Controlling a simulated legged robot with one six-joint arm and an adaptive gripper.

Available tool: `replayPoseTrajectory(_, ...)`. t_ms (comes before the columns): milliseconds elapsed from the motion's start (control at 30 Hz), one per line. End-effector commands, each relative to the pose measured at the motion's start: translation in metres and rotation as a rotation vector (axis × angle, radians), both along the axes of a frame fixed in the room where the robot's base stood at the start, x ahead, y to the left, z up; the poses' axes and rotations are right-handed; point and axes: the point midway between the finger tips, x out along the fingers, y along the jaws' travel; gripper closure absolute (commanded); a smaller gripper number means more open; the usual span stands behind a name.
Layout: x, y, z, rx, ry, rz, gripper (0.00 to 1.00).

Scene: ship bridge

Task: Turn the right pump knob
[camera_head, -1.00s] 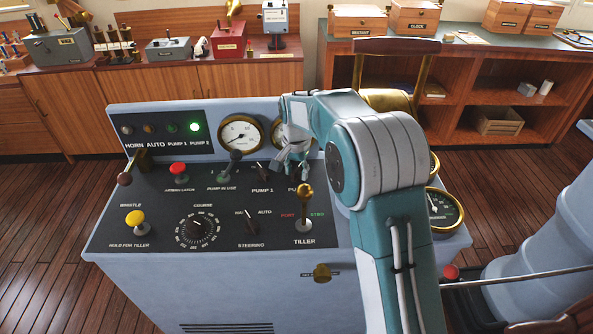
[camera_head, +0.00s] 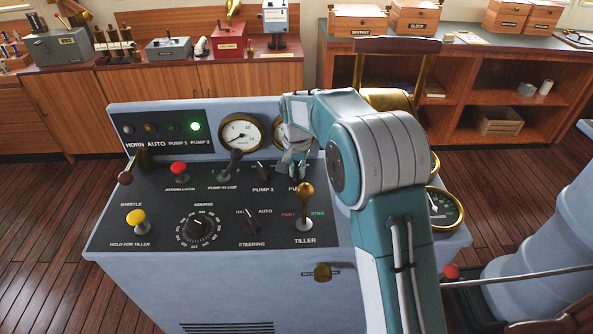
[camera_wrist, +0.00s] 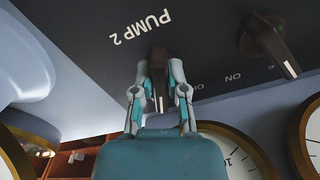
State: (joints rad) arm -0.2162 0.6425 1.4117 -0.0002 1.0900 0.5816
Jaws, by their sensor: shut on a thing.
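The right pump knob (camera_wrist: 158,72) is a dark pointer knob with a pale line, beside the PUMP 2 label on the dark console panel. My gripper (camera_wrist: 160,92) has one finger on each side of it and is shut on it in the wrist view. In the head view my gripper (camera_head: 296,170) is over the PUMP 2 spot, just behind the brass tiller lever, and hides most of the knob there. The left pump knob (camera_head: 262,168) stands free above the PUMP 1 label. It also shows in the wrist view (camera_wrist: 268,42).
The tiller lever (camera_head: 305,205) stands upright close in front of my gripper. Round gauges (camera_head: 238,132) line the panel behind. The green PUMP 2 lamp (camera_head: 195,127) is lit. A red button (camera_head: 179,169) and yellow button (camera_head: 136,217) are to the left.

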Motion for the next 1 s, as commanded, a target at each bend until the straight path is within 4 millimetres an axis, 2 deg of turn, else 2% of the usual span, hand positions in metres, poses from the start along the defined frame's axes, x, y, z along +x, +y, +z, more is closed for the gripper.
replayPoseTrajectory(600, 0.0021, -0.0051, 0.0009, 0.001, -0.011, 0.561, 1.00)
replayPoseTrajectory(1000, 0.0032, -0.0075, 0.0013, 0.001, -0.011, 0.824, 1.00)
